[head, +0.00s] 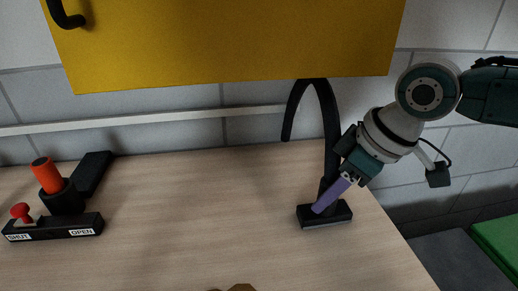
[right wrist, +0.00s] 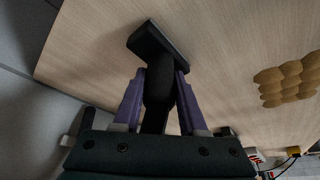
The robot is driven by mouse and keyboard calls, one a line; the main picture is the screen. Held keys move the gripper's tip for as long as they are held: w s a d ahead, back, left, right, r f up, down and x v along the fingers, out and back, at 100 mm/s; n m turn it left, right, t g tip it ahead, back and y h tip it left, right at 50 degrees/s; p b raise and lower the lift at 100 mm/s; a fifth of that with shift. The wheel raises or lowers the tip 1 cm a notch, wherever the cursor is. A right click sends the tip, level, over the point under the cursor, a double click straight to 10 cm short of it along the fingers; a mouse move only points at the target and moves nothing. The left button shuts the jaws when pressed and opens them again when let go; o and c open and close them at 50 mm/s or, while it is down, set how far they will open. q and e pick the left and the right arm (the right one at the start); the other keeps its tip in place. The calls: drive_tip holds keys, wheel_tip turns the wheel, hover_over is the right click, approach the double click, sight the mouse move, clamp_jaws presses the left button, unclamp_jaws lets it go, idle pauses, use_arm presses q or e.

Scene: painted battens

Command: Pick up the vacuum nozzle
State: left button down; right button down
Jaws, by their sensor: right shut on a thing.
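The vacuum nozzle (head: 326,217) is black, with a flat rectangular foot on the right part of the wooden tabletop and a neck rising from it. A black curved hose rises behind my gripper toward the yellow panel. My right gripper (head: 328,203) has purple fingers and reaches down from the upper right. In the right wrist view its fingers (right wrist: 159,98) close on both sides of the black neck, and the flat foot (right wrist: 160,44) lies beyond the fingertips. I cannot tell whether the foot touches the table. My left gripper is not in view.
A yellow panel (head: 230,40) with a black handle hangs above the table. A black lever base (head: 52,227) marked SHUT and OPEN, with red and orange knobs, stands at the left. A tan lumpy object (right wrist: 288,80) lies on the table. The middle tabletop (head: 200,200) is clear.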

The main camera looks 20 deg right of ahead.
sight(331, 179)
drive_tip(key=shift+r, duration=0.1)
drive_tip(key=shift+r, duration=0.6)
wheel_tip(331, 179, up, 2)
drive_tip(key=shift+r, duration=0.1)
drive_tip(key=s+d+p, duration=0.1)
drive_tip(key=s+d, duration=0.8)
drive_tip(key=s, duration=0.6)
drive_tip(key=shift+s+d, duration=0.2)
